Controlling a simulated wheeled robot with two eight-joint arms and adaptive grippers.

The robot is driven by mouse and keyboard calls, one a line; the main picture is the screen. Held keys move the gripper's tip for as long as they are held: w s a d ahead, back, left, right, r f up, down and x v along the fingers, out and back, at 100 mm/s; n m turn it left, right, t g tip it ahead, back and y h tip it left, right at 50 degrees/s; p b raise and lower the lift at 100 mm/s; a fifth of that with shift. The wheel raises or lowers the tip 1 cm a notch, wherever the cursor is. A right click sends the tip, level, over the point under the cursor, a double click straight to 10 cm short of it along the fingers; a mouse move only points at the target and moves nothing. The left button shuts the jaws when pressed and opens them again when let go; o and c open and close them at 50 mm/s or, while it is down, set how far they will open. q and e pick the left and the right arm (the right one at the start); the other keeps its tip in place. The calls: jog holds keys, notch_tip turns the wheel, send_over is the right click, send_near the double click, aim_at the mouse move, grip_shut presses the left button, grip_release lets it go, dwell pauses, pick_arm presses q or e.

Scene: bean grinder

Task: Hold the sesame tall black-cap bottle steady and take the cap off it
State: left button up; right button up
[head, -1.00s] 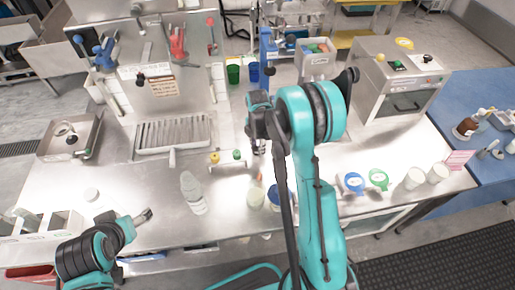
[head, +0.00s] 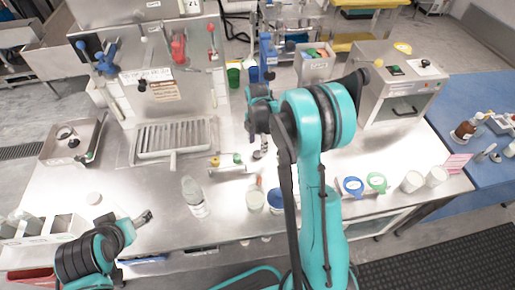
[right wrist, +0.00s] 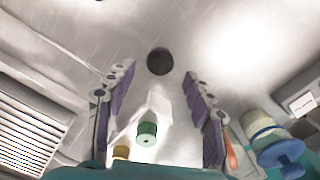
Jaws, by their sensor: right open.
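A black round disc (right wrist: 160,61) shows in the right wrist view, between and beyond my fingertips. It looks like the black cap seen from above; no bottle body shows below it. My right gripper (right wrist: 158,80) is open, its two fingers apart on either side of the disc, not touching it. In the head view, my right gripper (head: 260,151) points down over the metal table, and its arm and hand hide much of what is under it. My left gripper (head: 147,216) is low at the left, away from there; its finger opening is too small to tell.
A clear bottle (head: 195,197) stands on the table (head: 150,190). A green-capped item (right wrist: 147,129) and a yellow-topped one (right wrist: 121,152) are close to my right gripper. A pale jar (head: 255,201) and a blue-rimmed jar (right wrist: 280,148) stand nearby.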

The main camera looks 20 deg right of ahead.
aim_at(257, 153)
jog(key=s+a+r+m+t+p, duration=0.15)
jog(key=s+r+m, duration=0.25)
jog(key=r, duration=0.5)
jog(key=s+a+r+m+t, duration=0.25)
jog(key=s+r+m, duration=0.25)
jog(key=r, duration=0.3)
jog(key=s+a+r+m+t, duration=0.1)
jog(key=s+a+m+t, duration=0.2)
jog(key=s+m, duration=0.8)
jog(key=shift+s+a+m, duration=0.3)
jog(key=shift+s+a, duration=0.15)
jog(key=shift+a, duration=0.55)
